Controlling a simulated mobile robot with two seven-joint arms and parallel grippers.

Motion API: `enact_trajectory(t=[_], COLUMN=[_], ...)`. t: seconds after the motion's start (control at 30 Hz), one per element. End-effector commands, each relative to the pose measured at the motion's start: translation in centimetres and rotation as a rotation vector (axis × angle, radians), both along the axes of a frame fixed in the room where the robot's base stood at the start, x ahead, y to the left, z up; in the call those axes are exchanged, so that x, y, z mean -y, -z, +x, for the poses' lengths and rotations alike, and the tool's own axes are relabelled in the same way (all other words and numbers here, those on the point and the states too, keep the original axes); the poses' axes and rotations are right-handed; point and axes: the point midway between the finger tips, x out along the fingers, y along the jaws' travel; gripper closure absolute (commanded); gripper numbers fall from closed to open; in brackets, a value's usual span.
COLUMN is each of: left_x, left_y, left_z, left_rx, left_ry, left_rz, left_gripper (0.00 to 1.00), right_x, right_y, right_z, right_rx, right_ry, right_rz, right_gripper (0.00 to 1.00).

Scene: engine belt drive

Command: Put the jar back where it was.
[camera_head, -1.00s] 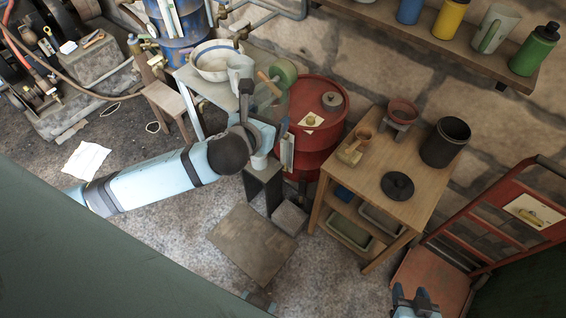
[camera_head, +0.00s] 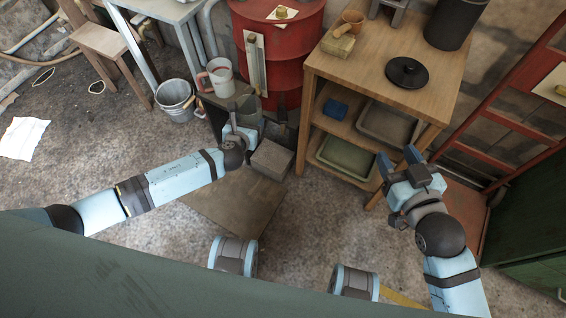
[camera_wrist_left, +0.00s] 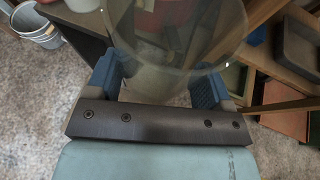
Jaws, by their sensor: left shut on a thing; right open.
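A clear glass jar (camera_wrist_left: 178,38) fills the upper middle of the left wrist view, between the blue finger pads. My left gripper (camera_wrist_left: 157,80) is shut on it; the jar's lower part is partly hidden. In the head view my left gripper (camera_head: 243,112) is low in front of the red drum, beside a dark low stand (camera_head: 212,112). The jar is hard to make out there. My right gripper (camera_head: 398,160) is open and empty in front of the wooden table's right front leg.
The wooden table (camera_head: 340,68) carries a black lid (camera_head: 407,72), a black canister (camera_head: 455,22) and a wooden block (camera_head: 337,43). Trays stand on its shelves. A mug (camera_head: 220,78), a bucket (camera_head: 174,98), the red drum (camera_head: 292,60) and a grey box (camera_head: 272,160) are near my left gripper.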

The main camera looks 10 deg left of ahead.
Motion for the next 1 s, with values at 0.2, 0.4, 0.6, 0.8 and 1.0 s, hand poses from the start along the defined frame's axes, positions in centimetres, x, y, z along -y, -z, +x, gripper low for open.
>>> enact_trajectory(t=[0.2,0.4,0.6,0.8,1.0], left_x=[1.1,1.5,1.3,1.0,0.9], left_y=[14.9,26.5,35.4,39.6,40.0], left_z=[0.5,0.4,0.2,-0.1,-0.2], left_rx=[-0.002,-0.004,-0.001,0.001,0.002], left_ry=[0.093,0.182,0.255,0.289,0.293], left_rz=[0.004,0.007,0.01,0.005,0.002], left_gripper=[0.77,0.77,0.77,0.77,0.77], right_x=[-1.0,-1.8,-2.4,-2.7,-2.8], right_y=[4.2,6.6,8.3,8.7,8.4], right_z=[0.1,-0.3,-1.0,-1.5,-1.7], right_rx=[0.096,0.177,0.243,0.278,0.284], right_ry=[-0.048,-0.091,-0.128,-0.149,-0.152], right_rz=[0.009,0.017,0.022,0.024,0.025], right_gripper=[0.5,0.5,0.5,0.5,0.5])
